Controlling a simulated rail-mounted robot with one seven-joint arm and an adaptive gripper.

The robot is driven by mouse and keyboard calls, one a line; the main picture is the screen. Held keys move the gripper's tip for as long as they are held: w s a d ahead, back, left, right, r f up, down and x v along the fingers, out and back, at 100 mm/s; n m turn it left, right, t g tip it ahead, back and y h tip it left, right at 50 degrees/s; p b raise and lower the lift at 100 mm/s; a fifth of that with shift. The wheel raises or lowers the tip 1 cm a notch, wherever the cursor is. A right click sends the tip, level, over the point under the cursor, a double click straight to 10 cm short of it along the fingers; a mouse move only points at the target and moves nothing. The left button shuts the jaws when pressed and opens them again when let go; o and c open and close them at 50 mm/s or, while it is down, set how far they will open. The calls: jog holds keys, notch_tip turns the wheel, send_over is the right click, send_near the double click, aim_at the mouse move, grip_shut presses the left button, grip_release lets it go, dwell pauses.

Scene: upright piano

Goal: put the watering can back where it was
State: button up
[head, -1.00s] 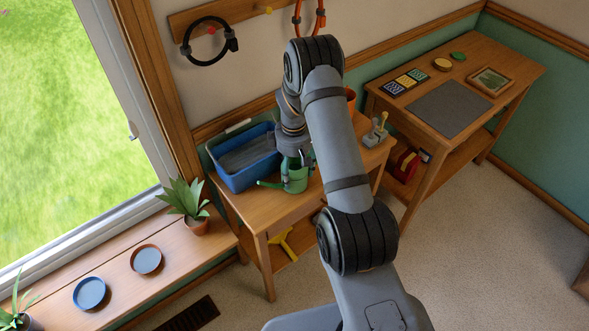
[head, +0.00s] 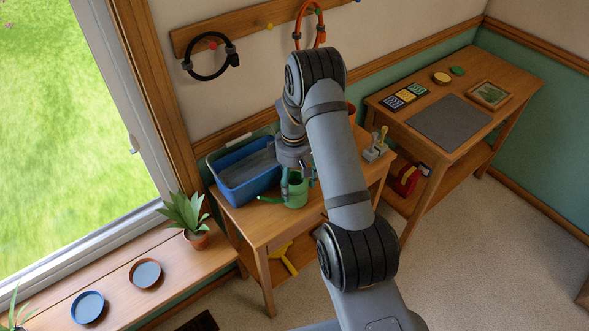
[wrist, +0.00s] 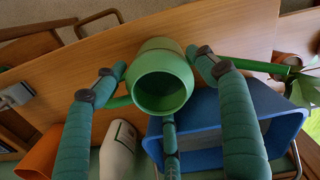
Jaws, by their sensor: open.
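The green watering can (head: 296,194) stands upright on the wooden potting table, near its front edge, with its spout toward the window at left. In the wrist view the can (wrist: 160,92) shows its round open top, with the spout to the right and part of the handle at lower left. My gripper (head: 299,177) is just above and around the can. In the wrist view my gripper (wrist: 155,72) has its fingers spread on both sides of the can, with visible gaps. Another finger reaches in from below. Contact there is unclear.
A blue bin (head: 248,187) stands close to the can's left and rear. An orange pot (head: 351,107) and a tool caddy (head: 375,150) stand to the right. A potted plant (head: 196,238) sits on the window ledge. The right-hand table holds a grey mat (head: 450,123).

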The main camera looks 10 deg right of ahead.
notch_tip(320, 180, up, 11)
jog(key=shift+s+f, duration=0.15)
jog(key=shift+f, duration=0.05)
jog(key=shift+a, duration=0.1)
